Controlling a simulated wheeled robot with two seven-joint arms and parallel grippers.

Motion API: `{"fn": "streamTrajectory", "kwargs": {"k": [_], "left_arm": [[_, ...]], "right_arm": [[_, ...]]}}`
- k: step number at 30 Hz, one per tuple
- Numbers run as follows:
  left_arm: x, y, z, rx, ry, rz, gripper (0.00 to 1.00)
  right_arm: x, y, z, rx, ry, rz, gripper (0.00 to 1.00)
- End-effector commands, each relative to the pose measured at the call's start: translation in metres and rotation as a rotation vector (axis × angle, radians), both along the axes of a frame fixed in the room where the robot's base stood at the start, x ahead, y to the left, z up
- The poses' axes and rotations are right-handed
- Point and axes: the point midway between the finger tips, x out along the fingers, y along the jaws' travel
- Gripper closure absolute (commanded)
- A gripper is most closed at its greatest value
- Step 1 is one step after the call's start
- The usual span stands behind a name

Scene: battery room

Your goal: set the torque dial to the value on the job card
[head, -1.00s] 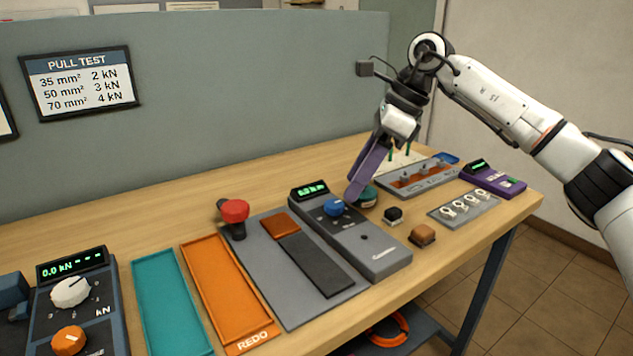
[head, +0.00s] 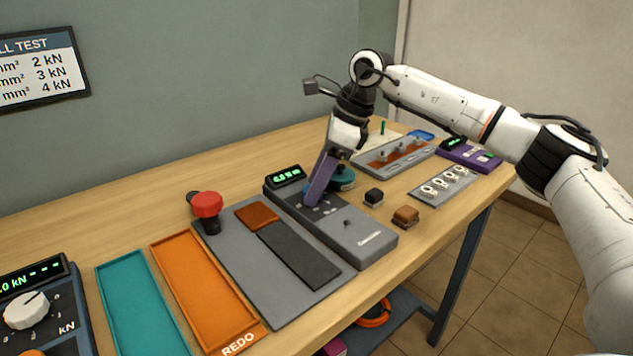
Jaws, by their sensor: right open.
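A grey instrument (head: 365,238) with a small green-lit display (head: 286,176) stands on the bench right of centre. Its digits are too small to read surely. My right gripper (head: 311,198) points down at the instrument's top face, its purple fingers around or just over the spot of the blue dial. The fingers hide the dial, so its setting and any contact cannot be told. The gripper is open. A card headed "PULL TEST" (head: 38,70), cut off at the left, hangs on the partition; it lists 2, 3 and 4 kN. My left gripper is out of view.
Left of the instrument are a grey plate (head: 222,262), a red knob (head: 207,205), an orange REDO tray (head: 190,290) and a teal tray (head: 140,310). Right of it stand a black button block (head: 373,198), a brown block (head: 406,215) and a purple device (head: 470,156).

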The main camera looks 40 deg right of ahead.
Motion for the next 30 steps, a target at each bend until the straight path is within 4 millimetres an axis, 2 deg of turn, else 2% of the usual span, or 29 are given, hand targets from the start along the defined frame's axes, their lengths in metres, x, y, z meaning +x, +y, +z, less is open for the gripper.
{"fn": "streamTrajectory", "kwargs": {"k": [8,15,23,30], "left_arm": [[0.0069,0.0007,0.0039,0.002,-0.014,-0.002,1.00],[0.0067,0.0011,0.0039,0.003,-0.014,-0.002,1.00],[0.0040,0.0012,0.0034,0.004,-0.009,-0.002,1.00],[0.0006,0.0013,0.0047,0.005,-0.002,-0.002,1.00]], "right_arm": [[0.0004,0.0004,-0.0012,0.000,0.000,0.000,0.51],[0.0003,0.0004,-0.0010,0.000,0.000,0.000,0.91],[-0.0001,0.0003,-0.0008,0.000,0.001,-0.025,0.91],[-0.0012,0.0010,-0.0007,0.000,0.001,-0.138,0.91]]}}
